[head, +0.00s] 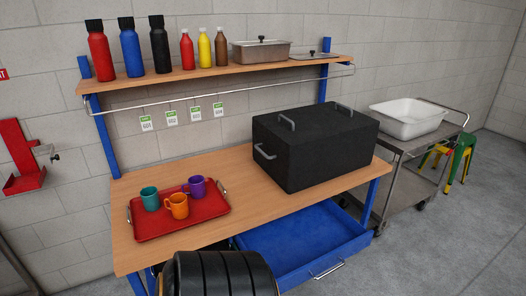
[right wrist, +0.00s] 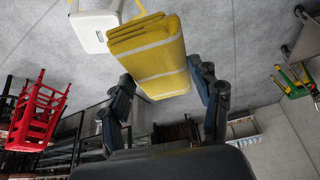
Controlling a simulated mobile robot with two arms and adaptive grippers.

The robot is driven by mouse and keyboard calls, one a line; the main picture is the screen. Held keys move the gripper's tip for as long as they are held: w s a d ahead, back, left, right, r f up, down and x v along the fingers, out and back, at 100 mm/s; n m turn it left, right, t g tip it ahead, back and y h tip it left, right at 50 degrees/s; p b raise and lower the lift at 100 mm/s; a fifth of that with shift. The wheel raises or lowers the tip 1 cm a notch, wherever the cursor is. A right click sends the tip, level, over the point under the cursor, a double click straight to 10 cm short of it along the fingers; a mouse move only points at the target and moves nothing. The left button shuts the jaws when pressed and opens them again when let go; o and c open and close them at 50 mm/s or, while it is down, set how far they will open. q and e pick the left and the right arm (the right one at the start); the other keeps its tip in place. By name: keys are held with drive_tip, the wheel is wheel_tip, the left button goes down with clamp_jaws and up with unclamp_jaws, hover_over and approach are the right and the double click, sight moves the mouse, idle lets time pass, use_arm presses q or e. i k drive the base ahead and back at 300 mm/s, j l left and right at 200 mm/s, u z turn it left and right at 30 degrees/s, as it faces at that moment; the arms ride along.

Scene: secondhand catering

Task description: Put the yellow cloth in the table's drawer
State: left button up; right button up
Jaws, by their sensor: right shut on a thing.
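The yellow cloth (right wrist: 150,50) is folded into a thick pad with a pale stripe. In the right wrist view it sits between the fingers of my right gripper (right wrist: 166,80), which is shut on it. The table (head: 300,205) has a wooden top and blue legs. Its blue drawer (head: 300,243) is pulled out at the front, with a metal handle, and the part of its inside that shows is empty. My arm hides the drawer's left end in the head view. Neither gripper nor the cloth shows in the head view.
On the table are a red tray (head: 181,225) with three mugs and a black lidded box (head: 315,150). A shelf (head: 200,75) above holds several bottles and metal pans. A cart (head: 425,150) with a white tub (head: 407,122) stands at right.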

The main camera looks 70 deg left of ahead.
sight(304, 238)
drive_tip(key=i+j+u, duration=0.15)
drive_tip(key=j+u, duration=0.3)
drive_tip(key=i+j+u, duration=0.15)
drive_tip(key=j+u, duration=0.15)
drive_tip(key=u, duration=0.15)
drive_tip(key=i+j+u, duration=0.25)
drive_tip(key=u, duration=0.2)
drive_tip(key=i+j+u, duration=0.25)
drive_tip(key=u, duration=0.2)
drive_tip(key=i+u, duration=0.3)
drive_tip(key=u, duration=0.15)
